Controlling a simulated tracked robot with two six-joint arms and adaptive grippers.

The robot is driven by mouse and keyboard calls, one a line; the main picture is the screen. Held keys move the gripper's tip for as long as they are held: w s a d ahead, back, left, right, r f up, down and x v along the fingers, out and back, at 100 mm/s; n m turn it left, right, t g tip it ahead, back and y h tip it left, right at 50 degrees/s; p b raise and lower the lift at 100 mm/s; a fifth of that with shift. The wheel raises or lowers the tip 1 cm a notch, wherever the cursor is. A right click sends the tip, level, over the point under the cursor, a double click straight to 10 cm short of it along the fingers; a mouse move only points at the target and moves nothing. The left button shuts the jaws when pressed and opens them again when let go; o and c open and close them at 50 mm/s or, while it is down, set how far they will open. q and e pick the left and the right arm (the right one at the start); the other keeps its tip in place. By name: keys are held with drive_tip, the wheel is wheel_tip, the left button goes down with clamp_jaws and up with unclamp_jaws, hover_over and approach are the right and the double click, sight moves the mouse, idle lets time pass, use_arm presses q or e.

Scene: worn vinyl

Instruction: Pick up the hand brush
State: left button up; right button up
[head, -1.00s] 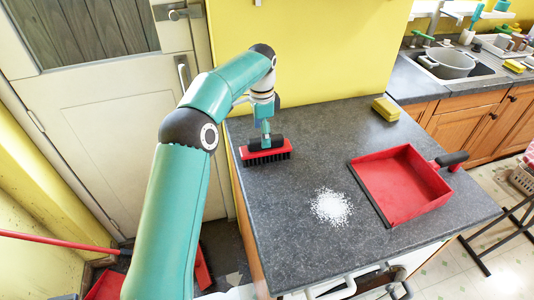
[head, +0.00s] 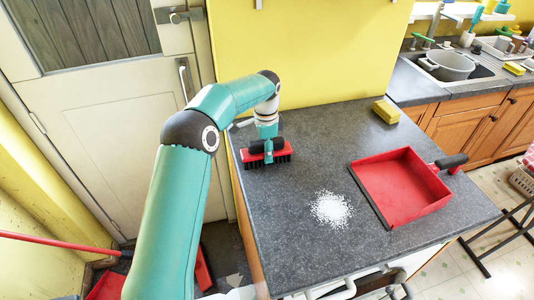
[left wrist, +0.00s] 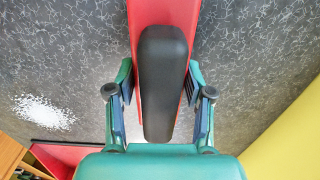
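The hand brush (head: 283,154) lies on the dark worktop near its left back corner, bristles down, with a red body and a black handle. In the left wrist view the black handle (left wrist: 163,85) runs along the middle over the red body. My left gripper (head: 266,152) points down over the brush. In the left wrist view its open fingers (left wrist: 160,108) stand on either side of the handle, with a gap on both sides. I do not see my right gripper.
A red dustpan (head: 400,188) with a black handle lies on the right of the worktop (head: 290,220). A yellow sponge (head: 386,111) sits at the back, near the yellow wall (head: 310,50).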

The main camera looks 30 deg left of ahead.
use_arm(q)
drive_tip(key=c, duration=0.6)
drive_tip(key=shift+r, duration=0.1)
drive_tip(key=shift+r, duration=0.5)
wheel_tip(320, 180, up, 9)
drive_tip(key=shift+w+r+p, duration=0.1)
drive_tip(key=shift+p, duration=0.3)
wheel_tip(320, 180, up, 10)
drive_tip(key=p, duration=0.5)
drive_tip(key=shift+f, duration=0.2)
